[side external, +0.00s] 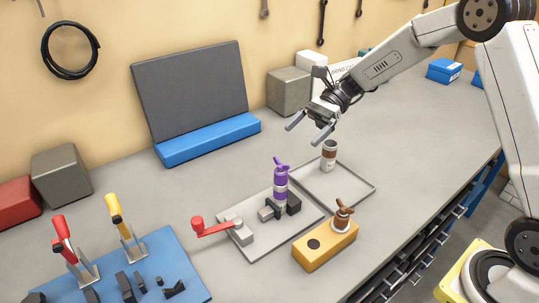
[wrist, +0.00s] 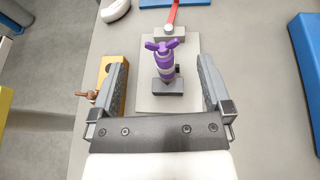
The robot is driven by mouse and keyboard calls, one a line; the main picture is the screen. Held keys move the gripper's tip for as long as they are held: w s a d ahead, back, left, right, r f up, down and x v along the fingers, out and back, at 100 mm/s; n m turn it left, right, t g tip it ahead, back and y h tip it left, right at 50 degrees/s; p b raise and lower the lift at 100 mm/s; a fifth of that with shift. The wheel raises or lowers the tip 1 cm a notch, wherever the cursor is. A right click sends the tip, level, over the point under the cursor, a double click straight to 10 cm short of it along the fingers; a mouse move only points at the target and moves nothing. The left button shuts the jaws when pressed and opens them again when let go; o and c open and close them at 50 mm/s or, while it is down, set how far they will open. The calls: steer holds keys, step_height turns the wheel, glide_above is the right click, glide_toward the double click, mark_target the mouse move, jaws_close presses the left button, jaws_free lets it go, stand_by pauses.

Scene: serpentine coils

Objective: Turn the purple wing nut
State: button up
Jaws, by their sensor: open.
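The purple wing nut (side external: 281,162) sits on top of an upright purple and grey post held in a small dark vise on a grey plate (side external: 262,243). In the wrist view the wing nut (wrist: 162,46) shows its two wings spread left and right, ahead of my gripper and roughly between its fingers. My gripper (side external: 309,133) is open and empty, above and behind the post in the side view. Its two fingers also show at left and right in the wrist view (wrist: 164,78). Nothing touches the wing nut.
A red-handled crank (side external: 210,229) is on the vise's left. A yellow block (side external: 325,248) with a brown wing nut (side external: 343,213) stands in front right. A grey tray (side external: 345,191) holds a brown and white cylinder (side external: 328,156). Red and yellow toggle clamps stand on a blue board (side external: 175,262).

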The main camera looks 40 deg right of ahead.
mark_target(281, 160)
steer(key=shift+f, duration=0.9)
steer(key=shift+a, duration=0.1)
steer(key=shift+x, duration=3.8)
steer(key=c, duration=1.2)
